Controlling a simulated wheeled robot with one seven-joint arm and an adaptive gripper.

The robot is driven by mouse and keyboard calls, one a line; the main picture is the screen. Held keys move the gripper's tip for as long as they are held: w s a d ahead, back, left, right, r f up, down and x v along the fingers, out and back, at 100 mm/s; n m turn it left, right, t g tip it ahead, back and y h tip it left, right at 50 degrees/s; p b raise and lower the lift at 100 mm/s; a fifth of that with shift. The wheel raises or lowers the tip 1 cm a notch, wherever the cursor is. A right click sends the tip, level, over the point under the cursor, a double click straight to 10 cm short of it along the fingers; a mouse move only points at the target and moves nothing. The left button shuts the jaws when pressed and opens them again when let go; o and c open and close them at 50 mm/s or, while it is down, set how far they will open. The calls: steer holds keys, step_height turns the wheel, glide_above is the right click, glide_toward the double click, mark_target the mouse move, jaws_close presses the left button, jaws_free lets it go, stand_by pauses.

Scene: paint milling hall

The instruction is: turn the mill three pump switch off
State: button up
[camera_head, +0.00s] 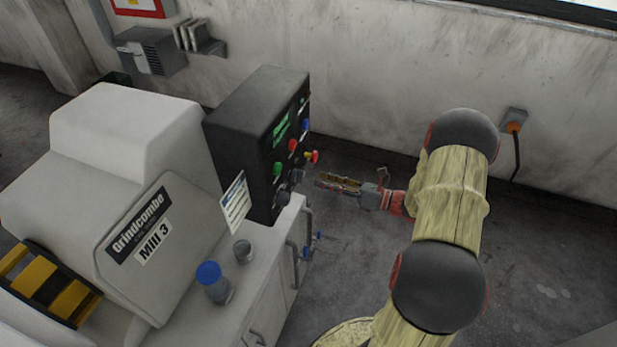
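The white mill (125,190) on the left carries a plate reading "Grindcombe" and "Mill 3". A black control box (250,120) stands beside it, its panel facing right and seen at a steep angle. The panel has a green display, coloured buttons and dark knobs; one dark knob (283,198) sits low on it and a grey one (297,175) just above. I cannot read the labels or tell which is the pump switch. My gripper (322,182) is just right of the panel's lower part, pointing left at it, apparently apart from it. Its finger gap is unclear.
A white cabinet (262,270) under the box has handles and blue-handled valves (307,252) on its right side. A blue-capped jar (214,283), a small grey cup (243,250) and a paper sheet (236,202) are near the box. Floor (540,260) right is clear.

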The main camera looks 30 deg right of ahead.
mark_target(298, 176)
steer(key=x, duration=0.6)
steer(key=shift+c, duration=1.2)
steer(key=c, duration=0.4)
jaws_close()
